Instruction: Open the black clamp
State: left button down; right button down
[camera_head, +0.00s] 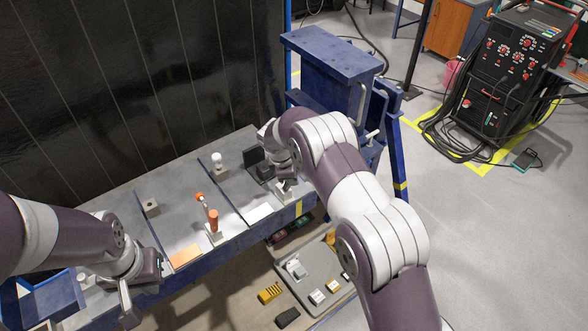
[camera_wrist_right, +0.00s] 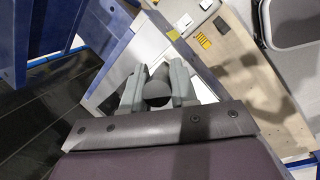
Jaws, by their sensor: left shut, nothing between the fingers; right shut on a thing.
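My right gripper (camera_head: 285,184) is over the right end of the workbench (camera_head: 245,195), and my arm hides part of it. In the right wrist view the right gripper (camera_wrist_right: 157,84) is shut around a dark round knob (camera_wrist_right: 157,97), which looks like the handle of the black clamp. The rest of that clamp is mostly hidden by the gripper and its wrist. A clamp with an orange handle (camera_head: 213,219) stands upright at mid-bench, apart from both grippers. My left gripper (camera_head: 127,302) is shut and empty near the left front of the bench.
A dark angled plate (camera_head: 254,162) stands behind the right gripper. A white round knob (camera_head: 217,159) and a small grey block (camera_head: 150,207) are along the back. Below is a grey tray (camera_head: 318,268) with parts. A blue frame (camera_head: 335,60) stands beyond the bench's right end.

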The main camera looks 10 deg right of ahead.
dwell(0.3)
jog(key=c, duration=1)
grip_release()
jog(key=shift+o, duration=0.2)
jog(key=shift+w, duration=0.15)
jog(key=b+v, duration=0.3)
jog(key=v, duration=0.9)
jog(key=shift+r+b, duration=0.3)
jog(key=shift+b, duration=0.1)
jog(key=shift+a, duration=0.15)
